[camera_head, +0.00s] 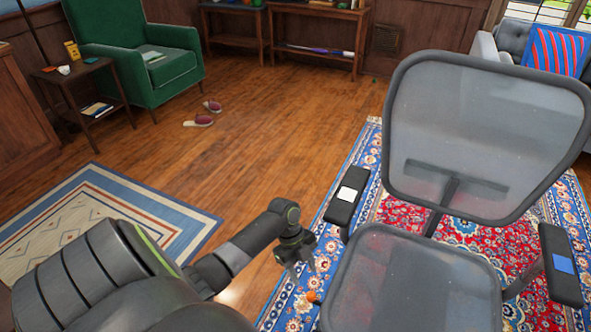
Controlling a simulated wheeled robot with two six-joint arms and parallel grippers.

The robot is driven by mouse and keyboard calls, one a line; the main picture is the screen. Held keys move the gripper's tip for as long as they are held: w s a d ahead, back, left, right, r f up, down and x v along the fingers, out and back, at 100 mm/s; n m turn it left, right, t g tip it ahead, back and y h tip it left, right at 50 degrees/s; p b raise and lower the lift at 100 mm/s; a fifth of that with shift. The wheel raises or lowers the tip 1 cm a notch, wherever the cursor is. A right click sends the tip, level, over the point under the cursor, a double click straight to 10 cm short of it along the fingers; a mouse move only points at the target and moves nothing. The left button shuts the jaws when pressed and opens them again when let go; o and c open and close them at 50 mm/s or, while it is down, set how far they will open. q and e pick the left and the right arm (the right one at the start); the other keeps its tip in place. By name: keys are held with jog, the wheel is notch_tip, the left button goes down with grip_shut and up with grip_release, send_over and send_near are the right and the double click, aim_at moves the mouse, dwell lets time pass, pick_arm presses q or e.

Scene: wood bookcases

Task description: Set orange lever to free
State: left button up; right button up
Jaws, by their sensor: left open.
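A grey office chair with a mesh back (485,130) and mesh seat (412,285) stands at the right. A small orange lever (313,297) shows low at the left side of the seat, partly hidden by the seat edge; its setting cannot be read. My left gripper (304,272) is open and empty, pointing down, just above and slightly left of the orange lever and apart from it. My right gripper is out of view.
The chair's left armrest (348,194) has a white patch and stands close to my left gripper. The other armrest (562,264) has a blue patch. The chair is on a patterned rug (360,165). Slippers (199,121) lie on the open wood floor near a green armchair (168,70).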

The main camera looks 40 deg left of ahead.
pick_arm(q)
jog(key=p+v, duration=0.1)
jog(key=v, duration=0.7)
jog(key=shift+r, duration=0.25)
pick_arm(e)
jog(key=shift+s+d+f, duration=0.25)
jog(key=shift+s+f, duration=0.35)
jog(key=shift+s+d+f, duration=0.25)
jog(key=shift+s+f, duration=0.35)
pick_arm(q)
jog(key=shift+a, duration=0.1)
